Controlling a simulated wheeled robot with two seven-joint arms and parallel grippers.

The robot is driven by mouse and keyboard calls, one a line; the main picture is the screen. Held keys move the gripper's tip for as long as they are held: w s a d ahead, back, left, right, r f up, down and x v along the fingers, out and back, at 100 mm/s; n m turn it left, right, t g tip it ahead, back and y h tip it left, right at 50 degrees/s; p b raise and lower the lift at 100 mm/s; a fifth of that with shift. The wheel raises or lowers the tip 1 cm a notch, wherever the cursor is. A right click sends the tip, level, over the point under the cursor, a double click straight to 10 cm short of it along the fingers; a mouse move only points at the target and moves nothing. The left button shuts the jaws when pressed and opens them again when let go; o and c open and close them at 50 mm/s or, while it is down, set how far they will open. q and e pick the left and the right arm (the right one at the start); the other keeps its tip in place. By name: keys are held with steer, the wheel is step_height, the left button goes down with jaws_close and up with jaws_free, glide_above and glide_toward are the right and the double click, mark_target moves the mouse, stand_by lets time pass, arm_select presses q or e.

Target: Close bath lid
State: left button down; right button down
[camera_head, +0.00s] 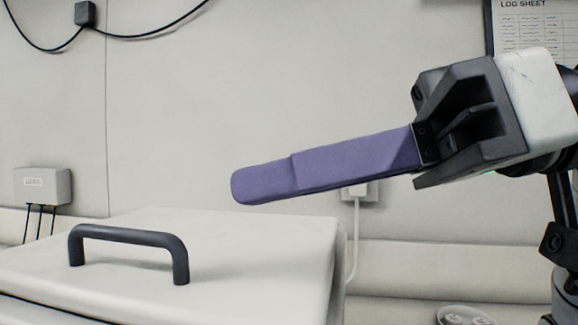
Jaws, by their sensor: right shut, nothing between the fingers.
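The bath lid (235,232) is a white slab in the lower left with a dark grey bar handle (130,237) on top. It looks about level, and a dark line runs along its lower left edge; I cannot tell if it is a gap or a seam. My right gripper (242,187) comes in from the right with long purple fingers pressed together, shut and empty. In the picture its fingertips are above and right of the handle, apart from it. The bath under the lid is mostly hidden. My left gripper is not in view.
A grey wall box (43,185) with cables is at the left, and a wall socket (361,191) sits behind my right fingers. A log sheet (525,25) hangs upper right. A round pale object (465,314) is at the bottom right edge.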

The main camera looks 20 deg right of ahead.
steer(key=shift+s+f, duration=0.15)
steer(key=shift+f, duration=0.25)
